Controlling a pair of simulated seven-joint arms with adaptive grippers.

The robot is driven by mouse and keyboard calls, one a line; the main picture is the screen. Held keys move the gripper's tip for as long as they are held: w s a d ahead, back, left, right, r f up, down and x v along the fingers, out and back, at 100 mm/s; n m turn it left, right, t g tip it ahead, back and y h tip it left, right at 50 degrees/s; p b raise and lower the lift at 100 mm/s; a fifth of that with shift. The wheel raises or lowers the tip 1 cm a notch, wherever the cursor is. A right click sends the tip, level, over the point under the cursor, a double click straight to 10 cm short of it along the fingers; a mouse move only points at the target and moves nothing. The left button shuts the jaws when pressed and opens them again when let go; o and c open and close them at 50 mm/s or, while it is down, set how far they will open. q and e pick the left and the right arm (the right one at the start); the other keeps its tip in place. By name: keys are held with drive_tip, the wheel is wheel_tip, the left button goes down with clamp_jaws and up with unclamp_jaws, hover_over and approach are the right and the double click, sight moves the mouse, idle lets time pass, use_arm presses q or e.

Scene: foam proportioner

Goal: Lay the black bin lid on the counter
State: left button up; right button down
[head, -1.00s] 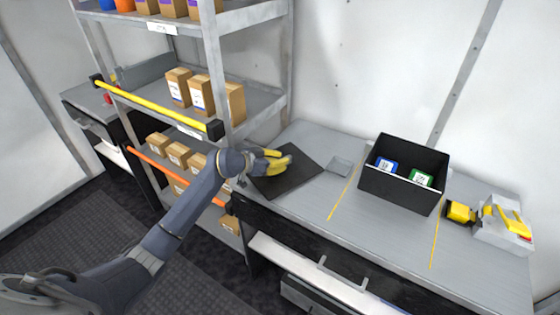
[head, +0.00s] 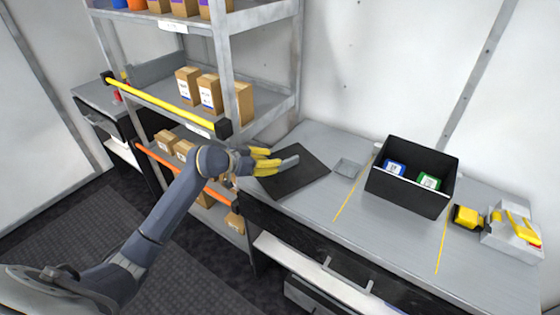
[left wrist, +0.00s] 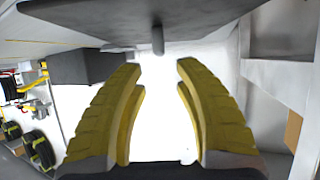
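The black bin lid (head: 298,180) lies flat on the left end of the counter, near the shelf rack. A grey bar-like handle (head: 286,161) shows on top of it. My left gripper (head: 268,160) is at the lid's left side, its yellow fingers just short of the handle. In the left wrist view, which is upside down, the lid (left wrist: 90,20) is a dark slab at the top and the handle (left wrist: 157,40) points down from it. The left fingers (left wrist: 160,75) are spread with nothing between them. My right gripper is not in view.
An open black bin (head: 408,202) with blue and green items stands on the counter (head: 320,215) between yellow lines. A small grey tray (head: 347,168) lies between lid and bin. A yellow-and-grey device (head: 512,232) is at the right. The shelf rack (head: 225,70) stands close behind my left gripper.

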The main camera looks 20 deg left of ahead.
use_arm(q)
drive_tip(key=v, duration=0.3)
drive_tip(key=shift+s+a+r, duration=0.2)
drive_tip(key=shift+s+a, duration=0.05)
drive_tip(key=shift+s, duration=0.05)
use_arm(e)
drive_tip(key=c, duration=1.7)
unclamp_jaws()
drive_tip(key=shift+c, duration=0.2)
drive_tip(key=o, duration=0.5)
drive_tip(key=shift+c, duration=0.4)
